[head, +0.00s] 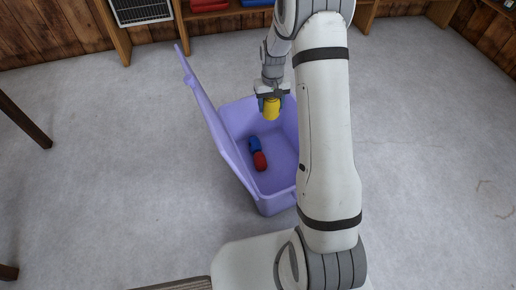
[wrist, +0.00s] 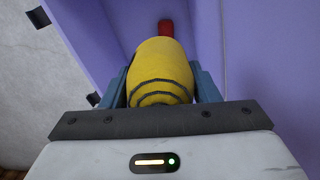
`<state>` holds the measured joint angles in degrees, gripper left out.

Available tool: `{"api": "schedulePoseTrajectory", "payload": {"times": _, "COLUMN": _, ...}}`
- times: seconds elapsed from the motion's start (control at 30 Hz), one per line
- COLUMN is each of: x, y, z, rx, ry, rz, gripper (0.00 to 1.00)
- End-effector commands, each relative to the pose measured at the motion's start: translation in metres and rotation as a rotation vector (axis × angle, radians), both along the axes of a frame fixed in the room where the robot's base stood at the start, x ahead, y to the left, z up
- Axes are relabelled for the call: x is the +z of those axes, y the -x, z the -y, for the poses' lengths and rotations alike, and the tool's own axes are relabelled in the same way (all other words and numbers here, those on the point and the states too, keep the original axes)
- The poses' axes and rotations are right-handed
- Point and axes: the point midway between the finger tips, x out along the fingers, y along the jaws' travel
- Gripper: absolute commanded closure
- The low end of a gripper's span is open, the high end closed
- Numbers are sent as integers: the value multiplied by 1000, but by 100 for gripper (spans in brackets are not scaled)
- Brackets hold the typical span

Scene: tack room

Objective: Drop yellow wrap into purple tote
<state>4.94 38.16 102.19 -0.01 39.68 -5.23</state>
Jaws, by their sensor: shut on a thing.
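The yellow wrap (head: 271,110) is a small rolled cylinder held between the fingers of my gripper (head: 270,103). It also shows in the wrist view (wrist: 160,75), with a blue finger on each side of it. In the head view my gripper is over the open purple tote (head: 278,208). How high the wrap is above the tote floor is hard to tell. A blue roll (head: 254,143) and a red roll (head: 260,161) lie inside the tote, end to end. The red roll shows in part past the wrap in the wrist view (wrist: 165,27).
The tote's purple lid (head: 212,115) stands open along its left side. My arm hides the tote's right side. Wooden shelving (head: 120,40) lines the back wall. Dark legs (head: 25,122) stand at the far left. The grey floor around the tote is clear.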

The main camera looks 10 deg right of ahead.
Motion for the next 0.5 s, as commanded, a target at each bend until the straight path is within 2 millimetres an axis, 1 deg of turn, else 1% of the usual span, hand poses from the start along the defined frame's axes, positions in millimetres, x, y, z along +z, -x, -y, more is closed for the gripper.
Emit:
{"api": "schedulePoseTrajectory", "payload": {"times": 0.03, "x": -12, "y": -8, "z": 10, "rx": -4, "ry": 0, "rz": -5, "gripper": 69}}
{"api": "schedulePoseTrajectory", "payload": {"times": 0.13, "x": -37, "y": -22, "z": 26, "rx": -4, "ry": -1, "rz": -4, "gripper": 69}}
{"api": "schedulePoseTrajectory", "payload": {"times": 0.3, "x": -74, "y": -36, "z": 47, "rx": -3, "ry": 0, "rz": -2, "gripper": 69}}
{"api": "schedulePoseTrajectory", "payload": {"times": 0.4, "x": -88, "y": -40, "z": 54, "rx": -2, "ry": 0, "rz": -2, "gripper": 69}}
{"api": "schedulePoseTrajectory", "payload": {"times": 0.5, "x": -96, "y": -43, "z": 58, "rx": -1, "ry": 0, "rz": 0, "gripper": 69}}
